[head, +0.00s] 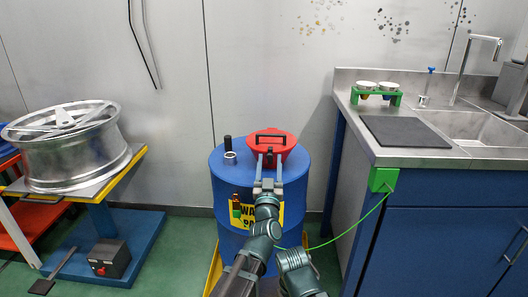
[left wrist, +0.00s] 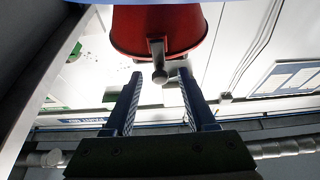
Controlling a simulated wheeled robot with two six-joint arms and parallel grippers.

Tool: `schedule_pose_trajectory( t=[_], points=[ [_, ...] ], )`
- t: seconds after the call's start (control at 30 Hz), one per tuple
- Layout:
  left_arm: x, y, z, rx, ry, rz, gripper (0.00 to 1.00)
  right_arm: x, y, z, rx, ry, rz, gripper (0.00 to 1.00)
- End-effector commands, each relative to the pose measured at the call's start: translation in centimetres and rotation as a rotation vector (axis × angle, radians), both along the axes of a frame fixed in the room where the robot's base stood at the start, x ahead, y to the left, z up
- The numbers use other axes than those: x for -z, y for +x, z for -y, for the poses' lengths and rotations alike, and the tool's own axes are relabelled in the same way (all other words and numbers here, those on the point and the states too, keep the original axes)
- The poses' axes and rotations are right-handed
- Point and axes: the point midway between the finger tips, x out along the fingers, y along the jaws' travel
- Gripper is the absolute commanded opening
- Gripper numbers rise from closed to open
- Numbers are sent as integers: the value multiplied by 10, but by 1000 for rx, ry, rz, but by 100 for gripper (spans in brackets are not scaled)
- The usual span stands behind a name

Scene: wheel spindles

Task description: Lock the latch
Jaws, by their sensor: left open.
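A red lid-like funnel (head: 274,141) sits on top of a blue drum (head: 232,180). A small dark latch (head: 269,154) shows at its front, close to my fingers. In the left wrist view, the red funnel (left wrist: 185,30) is at the top, and the latch (left wrist: 159,62) hangs from it as a grey rounded peg. My left gripper (head: 269,160) is open in front of the funnel. In the left wrist view, the open fingers of the left gripper (left wrist: 159,80) point at the latch, which lies between their tips in the picture. Contact cannot be told. My right gripper does not show.
A black post (head: 227,141) and a small metal cap stand on the drum's left side. A wheel rim (head: 65,145) rests on a stand at left. A sink counter (head: 405,155) with a green cup holder (head: 376,93) is at right. A green cable hangs from the counter.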

Motion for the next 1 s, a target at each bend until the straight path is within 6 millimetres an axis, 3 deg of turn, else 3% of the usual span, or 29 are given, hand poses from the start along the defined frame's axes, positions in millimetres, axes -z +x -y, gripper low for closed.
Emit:
schedule_pose_trajectory(
  t=[0.5, 0.83, 1.0],
  points=[
    [-6, 9, 7, -1, 0, 0, 56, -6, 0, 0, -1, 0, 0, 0],
    [-6, 10, 7, -1, 0, -1, 0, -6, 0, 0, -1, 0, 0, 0],
    [-6, 10, 7, -1, 0, -1, 0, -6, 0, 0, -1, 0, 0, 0]
  ],
)
